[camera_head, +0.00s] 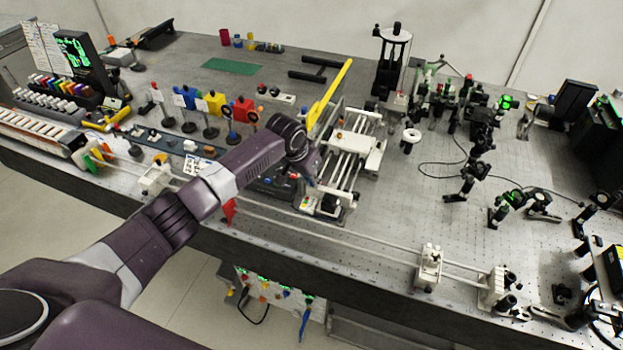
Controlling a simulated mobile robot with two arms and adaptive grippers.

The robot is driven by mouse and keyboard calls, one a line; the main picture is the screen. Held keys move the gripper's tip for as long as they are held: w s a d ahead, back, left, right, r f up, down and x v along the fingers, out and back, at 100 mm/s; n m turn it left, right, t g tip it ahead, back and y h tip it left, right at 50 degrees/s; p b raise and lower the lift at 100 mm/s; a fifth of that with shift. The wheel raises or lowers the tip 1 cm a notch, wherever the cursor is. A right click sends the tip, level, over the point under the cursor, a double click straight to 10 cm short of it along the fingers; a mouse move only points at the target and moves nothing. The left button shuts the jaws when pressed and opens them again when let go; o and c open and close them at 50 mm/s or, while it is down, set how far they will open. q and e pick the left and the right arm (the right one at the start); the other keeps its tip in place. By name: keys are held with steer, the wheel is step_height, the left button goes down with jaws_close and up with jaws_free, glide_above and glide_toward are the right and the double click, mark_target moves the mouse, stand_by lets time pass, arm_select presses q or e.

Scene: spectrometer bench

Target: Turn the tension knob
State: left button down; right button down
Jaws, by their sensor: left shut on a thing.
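My left arm reaches in from the left across the bench's front edge. Its wrist bends down beside the white carriage with parallel rods (350,150) near the middle of the bench. My left gripper (308,180) points down at the carriage's left front side, low over the bench. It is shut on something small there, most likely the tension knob. The fingertips and the knob are mostly hidden by my wrist, so I cannot make out the knob's angle. My right gripper is not in view.
A long pair of rails (340,236) runs along the bench's front edge. A yellow bar (329,92) rises behind my wrist. Coloured blocks on stands (215,102) crowd the left. Optical mounts (480,140) fill the right. Bare perforated bench top (400,205) lies right of the carriage.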

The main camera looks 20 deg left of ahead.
arm_select(q)
steer(key=c, duration=1.9)
jaws_free()
steer(key=shift+r, duration=0.1)
steer(key=shift+a+r, duration=0.1)
steer(key=shift+r, duration=0.25)
steer(key=v, duration=0.7)
steer(key=shift+s+d+r, duration=0.1)
steer(key=shift+s+d, duration=0.15)
